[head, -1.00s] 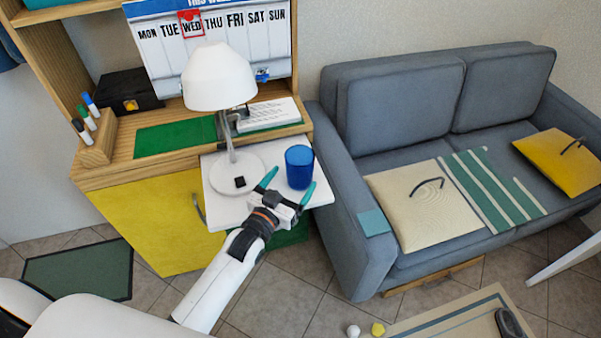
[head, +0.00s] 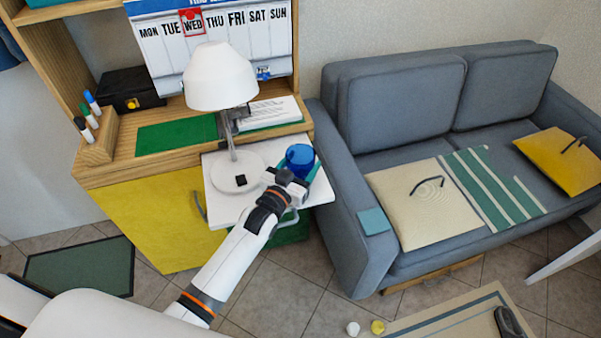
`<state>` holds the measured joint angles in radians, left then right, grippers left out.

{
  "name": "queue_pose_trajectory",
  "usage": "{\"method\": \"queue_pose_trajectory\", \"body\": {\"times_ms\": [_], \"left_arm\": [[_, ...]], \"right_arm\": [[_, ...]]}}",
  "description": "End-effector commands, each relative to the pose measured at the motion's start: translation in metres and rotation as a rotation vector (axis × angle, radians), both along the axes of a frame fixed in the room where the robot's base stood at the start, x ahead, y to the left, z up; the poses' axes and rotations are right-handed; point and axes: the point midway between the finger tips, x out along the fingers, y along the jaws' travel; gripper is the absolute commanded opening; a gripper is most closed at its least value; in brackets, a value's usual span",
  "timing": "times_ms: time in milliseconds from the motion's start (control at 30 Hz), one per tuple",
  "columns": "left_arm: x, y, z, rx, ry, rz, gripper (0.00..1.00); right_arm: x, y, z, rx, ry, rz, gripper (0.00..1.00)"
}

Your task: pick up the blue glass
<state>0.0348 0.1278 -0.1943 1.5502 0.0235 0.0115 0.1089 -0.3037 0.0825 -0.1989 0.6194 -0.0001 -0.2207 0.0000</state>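The blue glass (head: 299,156) stands upright on the white pull-out board (head: 224,207) of the desk, right of the lamp base. Its lower part is hidden behind my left gripper (head: 298,172). My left gripper reaches in from the near side, with a teal finger along the glass's right side. The other finger is mostly hidden by the hand. I cannot tell whether the fingers press on the glass. My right gripper is not in view.
A white lamp (head: 221,80) stands close to the left of the glass. The grey sofa (head: 345,225) is just right of the board. A pen holder (head: 97,140) and a black box (head: 130,90) are on the desk at left.

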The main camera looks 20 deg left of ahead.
Motion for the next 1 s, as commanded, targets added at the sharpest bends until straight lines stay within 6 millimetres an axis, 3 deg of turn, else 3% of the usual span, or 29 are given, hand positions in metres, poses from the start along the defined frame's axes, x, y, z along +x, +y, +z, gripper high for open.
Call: {"method": "queue_pose_trajectory", "body": {"times_ms": [33,100,367,800,1000], "left_arm": [[0.000,0.000,0.000,0.000,0.001,0.000,0.42],[0.000,0.000,0.001,0.000,-0.002,0.000,0.33],[0.000,0.000,0.005,0.000,-0.003,0.000,0.33],[0.000,0.000,0.083,0.000,-0.005,0.000,0.33],[0.000,0.000,0.099,0.001,-0.002,0.000,0.33]], "right_arm": [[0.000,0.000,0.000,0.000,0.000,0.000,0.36],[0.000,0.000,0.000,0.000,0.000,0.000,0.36],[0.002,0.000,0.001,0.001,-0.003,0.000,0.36],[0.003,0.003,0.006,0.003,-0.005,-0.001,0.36],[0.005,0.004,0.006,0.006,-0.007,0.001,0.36]]}}
